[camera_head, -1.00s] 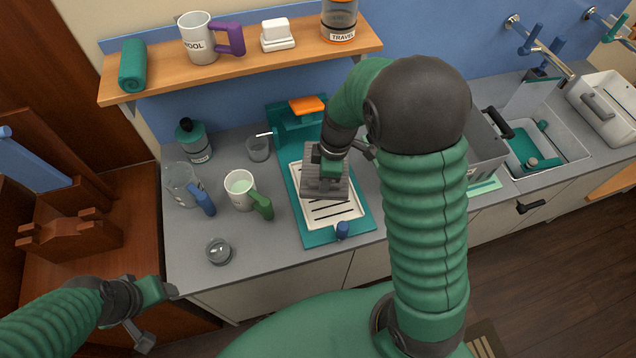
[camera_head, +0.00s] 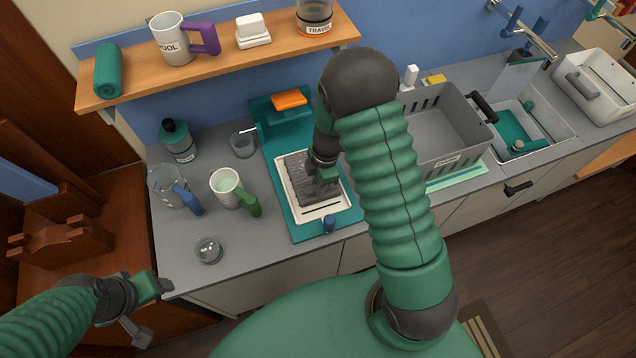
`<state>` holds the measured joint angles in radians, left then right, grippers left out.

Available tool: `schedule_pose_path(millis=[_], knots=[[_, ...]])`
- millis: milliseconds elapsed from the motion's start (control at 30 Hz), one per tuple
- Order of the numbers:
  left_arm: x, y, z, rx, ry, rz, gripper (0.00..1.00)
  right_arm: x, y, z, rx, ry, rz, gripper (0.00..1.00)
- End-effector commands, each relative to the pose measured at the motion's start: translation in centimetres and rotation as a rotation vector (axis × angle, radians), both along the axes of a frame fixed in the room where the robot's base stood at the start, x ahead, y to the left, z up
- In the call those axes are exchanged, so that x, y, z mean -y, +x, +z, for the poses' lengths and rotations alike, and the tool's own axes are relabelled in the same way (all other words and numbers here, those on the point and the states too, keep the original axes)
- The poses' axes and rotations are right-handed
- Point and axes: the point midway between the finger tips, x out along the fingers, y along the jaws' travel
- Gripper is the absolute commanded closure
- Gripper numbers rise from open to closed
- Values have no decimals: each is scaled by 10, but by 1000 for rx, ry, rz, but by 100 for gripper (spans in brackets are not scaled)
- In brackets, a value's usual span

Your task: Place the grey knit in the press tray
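The grey knit (camera_head: 296,180) lies over the white slatted tray (camera_head: 318,213) of the teal press (camera_head: 295,232) and covers most of its middle. Some of the slots show below the knit at the near end. My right gripper (camera_head: 322,184) is at the knit's right part, low over the tray; its fingertips are partly hidden against the knit, so I cannot tell whether they are shut on it. My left gripper (camera_head: 155,314) is open and empty, off the counter's near left corner.
A white mug with a green handle (camera_head: 226,188), a glass jug (camera_head: 167,188), a small glass jar (camera_head: 208,250) and a teal bottle (camera_head: 178,140) stand left of the press. A grey crate (camera_head: 440,135) stands right. A shelf (camera_head: 220,62) runs above.

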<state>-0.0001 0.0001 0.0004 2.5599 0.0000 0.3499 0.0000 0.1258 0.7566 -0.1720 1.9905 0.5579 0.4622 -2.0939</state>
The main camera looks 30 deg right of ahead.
Motion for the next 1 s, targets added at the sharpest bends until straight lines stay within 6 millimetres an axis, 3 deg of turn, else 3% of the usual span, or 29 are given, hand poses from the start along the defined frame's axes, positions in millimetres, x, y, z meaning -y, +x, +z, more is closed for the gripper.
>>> schedule_pose_path(millis=[33,133,467,567,800,1000], knots=[[0,0,0,0,0,0,37,-1,-2,-1,-4,-2,0,68],[0,0,-1,0,0,0,37,-2,-2,-1,-5,-3,1,55],[0,0,-2,0,0,1,37,-1,0,5,-1,-2,1,55],[0,0,-5,0,0,1,37,1,0,20,3,-3,2,55],[0,0,-14,0,0,0,37,9,-2,82,5,-3,0,55],[0,0,-18,0,0,0,37,12,-3,114,-1,-3,0,55]])
